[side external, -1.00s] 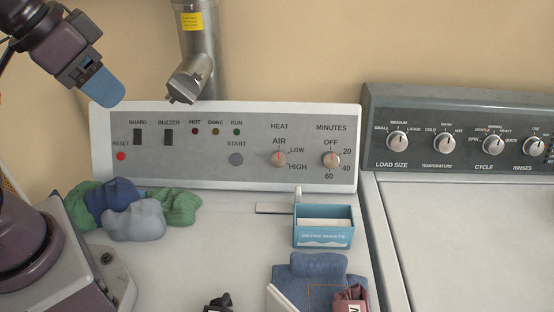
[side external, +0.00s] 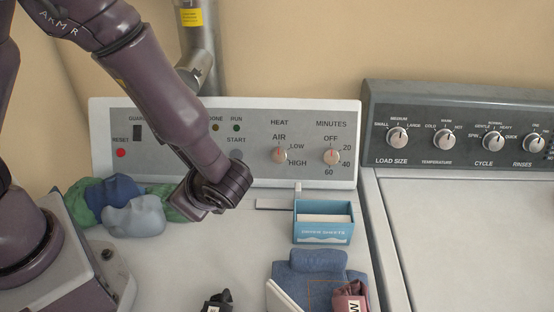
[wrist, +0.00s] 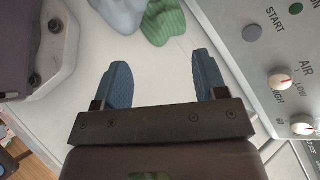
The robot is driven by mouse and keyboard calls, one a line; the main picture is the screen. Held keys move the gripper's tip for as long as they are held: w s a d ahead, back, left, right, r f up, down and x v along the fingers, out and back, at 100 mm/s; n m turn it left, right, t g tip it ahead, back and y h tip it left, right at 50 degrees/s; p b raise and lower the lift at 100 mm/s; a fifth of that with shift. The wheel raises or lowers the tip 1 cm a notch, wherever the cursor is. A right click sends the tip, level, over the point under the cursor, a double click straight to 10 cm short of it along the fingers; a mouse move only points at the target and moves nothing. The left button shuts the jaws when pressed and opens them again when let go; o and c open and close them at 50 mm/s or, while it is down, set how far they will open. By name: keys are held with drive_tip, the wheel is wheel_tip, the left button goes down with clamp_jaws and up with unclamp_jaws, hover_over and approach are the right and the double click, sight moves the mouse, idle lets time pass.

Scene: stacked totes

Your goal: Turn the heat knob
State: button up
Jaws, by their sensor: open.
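The heat knob (side external: 280,156) is a round pinkish-beige knob on the grey dryer panel (side external: 255,118), below the word AIR, with its red mark pointing up at AIR. It also shows at the right of the wrist view (wrist: 280,81). My gripper (wrist: 160,80) has two blue fingers spread apart with nothing between them, over the white dryer top. The knob is to the right of the fingers and apart from them. In the side view my wrist is low in front of the panel, left of the knob, and the fingers are hidden.
The minutes knob (side external: 331,157) is right of the heat knob. A blue box of dryer sheets (side external: 323,232) stands below. Crumpled cloths (side external: 134,214) lie at the left. Folded blue cloth (side external: 317,264) lies at the front. A metal duct (side external: 199,45) rises behind.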

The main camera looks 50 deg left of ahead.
sight(278, 157)
drive_tip(key=w+f+m+t+y, duration=0.1)
drive_tip(key=w+f+m+t, duration=0.1)
drive_tip(key=m+t, duration=0.1)
drive_tip(key=w+d+f+m+t+y, duration=0.1)
drive_tip(key=w+f+m+t, duration=0.1)
drive_tip(key=m, duration=0.2)
drive_tip(key=w+f+m+t+y, duration=0.1)
drive_tip(key=w+f+m+t, duration=0.1)
drive_tip(key=f+m+t, duration=0.1)
drive_tip(key=shift+d+t+y, duration=0.3)
drive_tip(key=shift+y, duration=0.1)
drive_tip(key=w+m+t, duration=0.1)
drive_tip(key=w+d+m+t+h, duration=0.1)
drive_tip(key=m, duration=0.1)
drive_tip(key=w+d+f+m+t, duration=0.1)
drive_tip(key=t, duration=0.1)
drive_tip(key=shift+w+f+m+h, duration=0.1)
drive_tip(key=shift+w+m+h, duration=0.2)
drive_tip(key=shift+m+h, duration=0.1)
drive_tip(key=shift+w+d+r+m+t+h, duration=0.2)
drive_tip(key=shift+w+d+m+t+h, duration=0.1)
drive_tip(key=shift+w+d+m+t, duration=0.15)
drive_tip(key=shift+w+d+r+m+t+h, duration=0.15)
drive_tip(key=shift+w+d+m+t+h, duration=0.2)
drive_tip(key=shift+w+d, duration=0.15)
drive_tip(key=shift+w, duration=0.2)
drive_tip(key=x, duration=1.2)
drive_tip(key=shift+w+a+r, duration=0.15)
drive_tip(key=shift+w+r, duration=0.05)
drive_tip(key=shift+w, duration=0.05)
